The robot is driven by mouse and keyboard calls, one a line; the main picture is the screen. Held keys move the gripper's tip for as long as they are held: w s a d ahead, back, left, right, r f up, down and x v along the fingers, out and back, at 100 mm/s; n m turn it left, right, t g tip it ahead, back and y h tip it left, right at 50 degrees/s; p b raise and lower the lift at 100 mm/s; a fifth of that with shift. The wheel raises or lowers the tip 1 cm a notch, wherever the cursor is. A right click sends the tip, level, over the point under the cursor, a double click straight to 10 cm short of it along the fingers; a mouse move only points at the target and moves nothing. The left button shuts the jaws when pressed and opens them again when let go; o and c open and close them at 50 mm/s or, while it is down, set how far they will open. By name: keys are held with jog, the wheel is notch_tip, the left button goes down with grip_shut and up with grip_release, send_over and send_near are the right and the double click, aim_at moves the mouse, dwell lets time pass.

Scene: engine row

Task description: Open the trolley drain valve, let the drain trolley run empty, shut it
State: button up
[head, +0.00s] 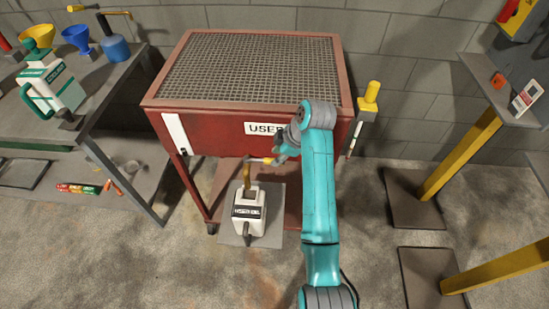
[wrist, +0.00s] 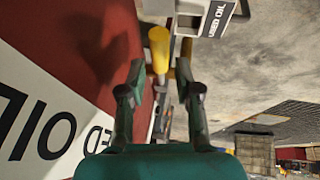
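The drain trolley (head: 196,125) is a red box with a mesh top and a label of which "USE" shows in the head view. Its red front also shows in the wrist view (wrist: 90,40). A brownish curved spout (head: 247,178) leads down to a white used-oil can (head: 250,219); I cannot tell whether oil runs. My gripper (head: 277,154) is at the valve. In the wrist view my gripper (wrist: 160,80) is open, with the yellow handle (wrist: 159,48) in line with the gap, just beyond the fingertips.
A white strip (head: 176,132) is on the trolley's front left; its reading is too small to tell. A workbench (head: 100,85) with a green-and-white jug (head: 50,82) and funnels stands left. A yellow-legged stand (head: 460,150) is right.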

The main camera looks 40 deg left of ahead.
aim_at(265, 161)
jog(key=shift+x, duration=1.55)
grip_shut()
